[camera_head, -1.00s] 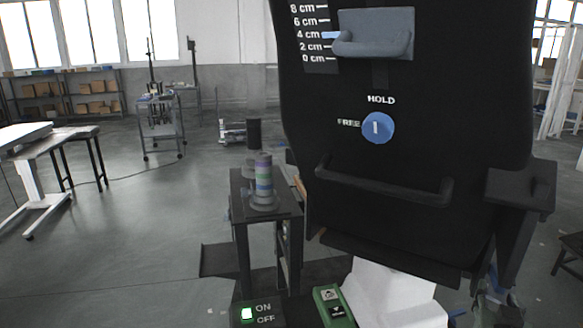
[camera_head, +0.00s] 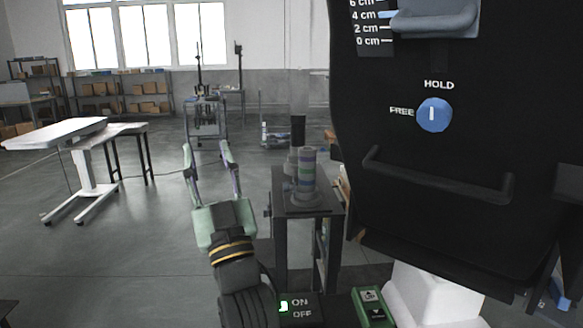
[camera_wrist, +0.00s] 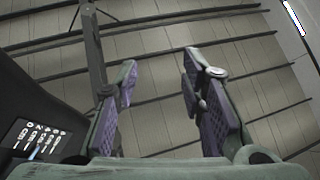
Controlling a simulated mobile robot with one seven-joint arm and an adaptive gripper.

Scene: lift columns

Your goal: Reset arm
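My gripper (camera_head: 207,157) is raised in the head view, left of the black panel (camera_head: 450,150), with its two green fingers pointing up and spread apart. In the wrist view my gripper (camera_wrist: 158,85) shows two purple-padded fingers apart with nothing between them; the ceiling lies beyond. The black panel carries a blue knob (camera_head: 434,115) with its white mark upright, near HOLD. A grey handle (camera_head: 435,18) sits beside a centimetre scale, with its light-blue pointer near 4 cm. My gripper touches none of these.
A small dark stand (camera_head: 300,200) with a banded cylinder (camera_head: 306,172) is just right of my gripper. A green-lit ON/OFF switch (camera_head: 292,307) and a green two-button box (camera_head: 372,308) are below. A white-topped table (camera_head: 58,133) stands left, with open floor around it.

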